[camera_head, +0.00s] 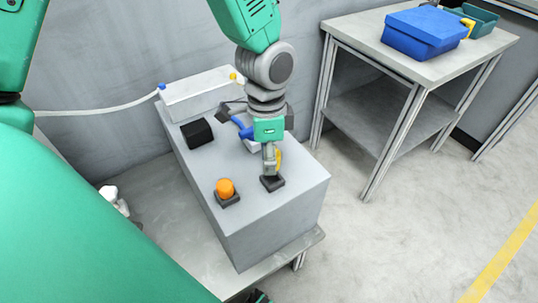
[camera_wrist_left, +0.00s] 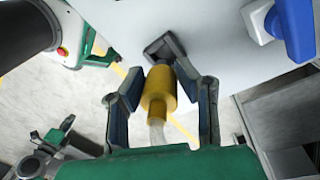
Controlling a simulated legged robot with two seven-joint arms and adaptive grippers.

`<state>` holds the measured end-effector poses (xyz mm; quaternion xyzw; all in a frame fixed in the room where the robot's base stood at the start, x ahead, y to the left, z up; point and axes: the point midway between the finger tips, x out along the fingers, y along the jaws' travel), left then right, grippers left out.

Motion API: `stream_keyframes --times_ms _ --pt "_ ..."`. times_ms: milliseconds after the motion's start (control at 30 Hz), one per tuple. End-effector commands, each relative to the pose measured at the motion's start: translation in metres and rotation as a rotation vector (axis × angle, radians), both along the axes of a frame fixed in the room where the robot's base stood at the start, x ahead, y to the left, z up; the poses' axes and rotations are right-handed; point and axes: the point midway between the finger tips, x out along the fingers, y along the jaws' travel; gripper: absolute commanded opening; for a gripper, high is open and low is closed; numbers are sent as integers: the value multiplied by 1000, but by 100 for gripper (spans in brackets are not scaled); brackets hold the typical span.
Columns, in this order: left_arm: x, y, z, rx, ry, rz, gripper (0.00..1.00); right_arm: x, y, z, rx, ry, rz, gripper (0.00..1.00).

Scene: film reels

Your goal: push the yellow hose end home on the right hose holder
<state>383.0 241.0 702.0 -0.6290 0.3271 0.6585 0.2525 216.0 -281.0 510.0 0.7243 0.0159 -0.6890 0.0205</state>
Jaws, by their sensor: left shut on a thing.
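My left gripper (camera_head: 270,168) points down over the front right of the grey box and is shut on the yellow hose end (camera_head: 278,158). The yellow hose end also shows between the two fingers in the left wrist view (camera_wrist_left: 158,90), with a pale hose behind it. The right hose holder (camera_head: 272,183), a dark square block, sits on the box top right at the tip of the hose end. It also shows in the left wrist view (camera_wrist_left: 165,48). I cannot tell how far the end sits on it.
An orange cylinder (camera_head: 225,187) stands on a dark base to the left. A black block (camera_head: 197,132) and a blue part (camera_head: 243,128) are farther back on the grey box (camera_head: 265,220). A side table (camera_head: 365,42) carries a blue bin (camera_head: 425,32). Clear floor lies right.

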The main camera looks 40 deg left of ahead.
Motion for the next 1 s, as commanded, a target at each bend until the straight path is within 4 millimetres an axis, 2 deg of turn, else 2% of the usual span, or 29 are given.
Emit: stream_keyframes --times_ms 267,967,1000 --pt "0 0 -3 1 -1 0 0 0 0 -1 0 0 0 0" --pt "-1 0 -37 4 -17 -1 0 0 0 -13 0 0 0 0" --pt "0 0 -37 4 -19 -1 34 0 0 -13 0 0 0 0"
